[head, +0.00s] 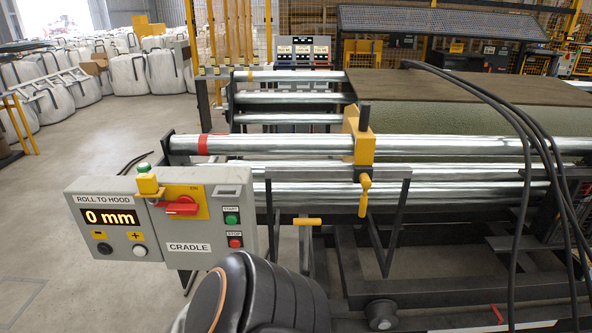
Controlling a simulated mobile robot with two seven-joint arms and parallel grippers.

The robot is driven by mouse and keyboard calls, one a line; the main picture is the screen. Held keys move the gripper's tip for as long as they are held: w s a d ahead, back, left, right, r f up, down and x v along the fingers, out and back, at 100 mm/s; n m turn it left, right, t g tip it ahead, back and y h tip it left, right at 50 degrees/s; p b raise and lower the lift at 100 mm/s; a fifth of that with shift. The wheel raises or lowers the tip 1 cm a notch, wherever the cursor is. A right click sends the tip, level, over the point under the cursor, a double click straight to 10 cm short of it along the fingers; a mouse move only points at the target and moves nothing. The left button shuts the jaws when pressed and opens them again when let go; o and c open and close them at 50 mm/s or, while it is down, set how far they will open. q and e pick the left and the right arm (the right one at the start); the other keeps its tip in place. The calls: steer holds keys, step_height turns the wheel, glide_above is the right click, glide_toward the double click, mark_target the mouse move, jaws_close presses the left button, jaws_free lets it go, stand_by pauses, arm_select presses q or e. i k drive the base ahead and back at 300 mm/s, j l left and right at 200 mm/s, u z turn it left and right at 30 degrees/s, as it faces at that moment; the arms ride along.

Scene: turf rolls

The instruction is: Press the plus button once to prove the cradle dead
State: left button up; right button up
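The plus button (139,251) is a round white button under a yellow plus label, at the lower right of the grey ROLL TO HOOD box (88,184). The box's display (108,218) reads 0 mm in orange. A dark minus button (104,248) sits left of the plus button. The grey CRADLE box (214,182) adjoins on the right, with a red rotary handle (181,206) on a yellow plate, a green START button (231,218) and a red STOP button (235,242). Neither gripper shows; only a dark link of my arm is at the bottom.
Metal rollers (270,145) and a dark frame fill the right, with a yellow clamp (358,136) on the front roller. Black cables (480,92) hang at the right. White bulk bags (127,74) stand at the back left. The floor left of the boxes is clear.

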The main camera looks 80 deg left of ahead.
mark_target(139, 250)
steer(key=u, duration=3.75)
